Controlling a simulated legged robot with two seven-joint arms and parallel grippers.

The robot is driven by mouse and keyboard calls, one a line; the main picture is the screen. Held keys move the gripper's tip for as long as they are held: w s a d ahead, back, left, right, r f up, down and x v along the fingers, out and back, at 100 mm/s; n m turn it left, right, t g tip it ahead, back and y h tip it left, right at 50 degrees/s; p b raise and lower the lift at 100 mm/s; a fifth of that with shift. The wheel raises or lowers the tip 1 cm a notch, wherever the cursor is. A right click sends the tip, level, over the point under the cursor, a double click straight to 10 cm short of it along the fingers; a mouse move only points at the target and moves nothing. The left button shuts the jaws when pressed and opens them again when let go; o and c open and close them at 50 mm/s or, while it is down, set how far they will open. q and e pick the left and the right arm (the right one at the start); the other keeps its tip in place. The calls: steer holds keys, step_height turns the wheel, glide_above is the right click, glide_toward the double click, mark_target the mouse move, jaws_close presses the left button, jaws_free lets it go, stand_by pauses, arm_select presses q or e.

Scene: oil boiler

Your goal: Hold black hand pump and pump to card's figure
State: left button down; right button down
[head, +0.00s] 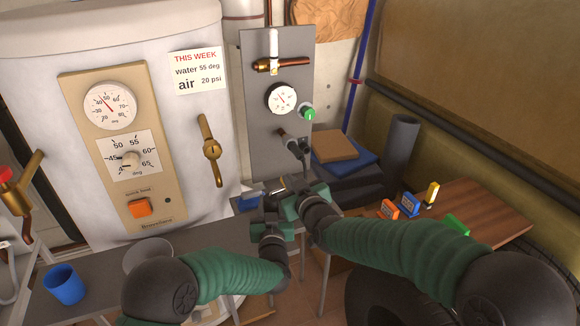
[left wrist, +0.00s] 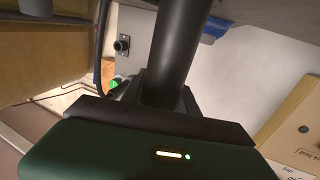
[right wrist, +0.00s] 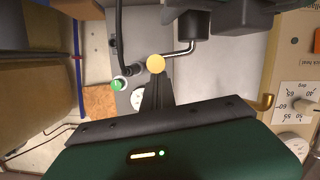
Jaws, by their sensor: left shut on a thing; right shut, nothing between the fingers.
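The card (head: 198,70) on the white boiler reads water 55 deg and air 20 psi. A round gauge (head: 283,98) sits on the grey panel with a green knob (head: 308,113) beside it; its needle is too small to read. My left gripper (left wrist: 165,92) is shut around the black hand pump's barrel (left wrist: 182,45). In the right wrist view, a bent metal rod with a yellow ball (right wrist: 156,64) extends from the pump's black top (right wrist: 196,24). My right gripper (right wrist: 160,95) is shut and empty, its tips just at the ball. In the head view the grippers mostly hide the pump.
A grey bench (head: 90,275) carries a blue cup (head: 64,284) at the left. A wooden table (head: 470,215) at the right holds several small coloured items. A black hose (head: 305,165) hangs from the panel close to my right gripper. Dark and blue slabs lie behind.

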steer(key=shift+f, duration=0.45)
steer(key=shift+s+r, duration=0.1)
steer(key=r, duration=0.4)
steer(key=shift+a+r, duration=0.15)
steer(key=shift+a, duration=0.25)
steer(key=v, duration=1)
steer(key=shift+r, duration=0.1)
step_height(320, 180, up, 5)
steer(key=shift+f, duration=0.1)
